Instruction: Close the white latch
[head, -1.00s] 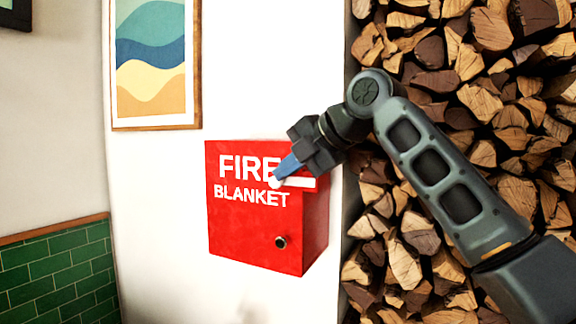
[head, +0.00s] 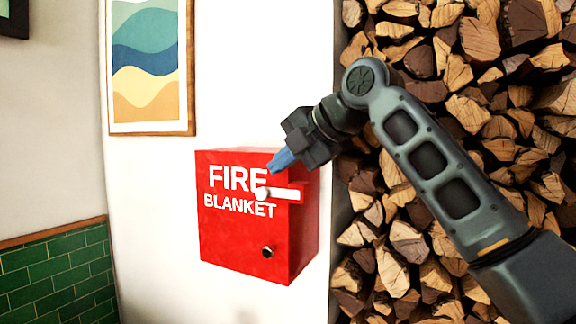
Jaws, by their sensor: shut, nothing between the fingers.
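The white latch (head: 286,194) is a short bar with a round knob at its left end, on the front of the red fire blanket box (head: 228,237). The bar lies about level and reaches the box's right front edge. My gripper (head: 272,170) has blue fingers and is shut and empty. It comes in from the upper right. Its fingertips appear just above the latch knob, in front of the box's top edge, with a small gap to the knob in the picture. I cannot tell how far they are from the box face.
A small dark round knob (head: 267,252) sits low on the box front. A framed wave picture (head: 151,65) hangs above on the white wall. Stacked firewood (head: 410,240) fills the right side, behind my arm. Green tiles (head: 60,265) are at lower left. The wall left of the box is clear.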

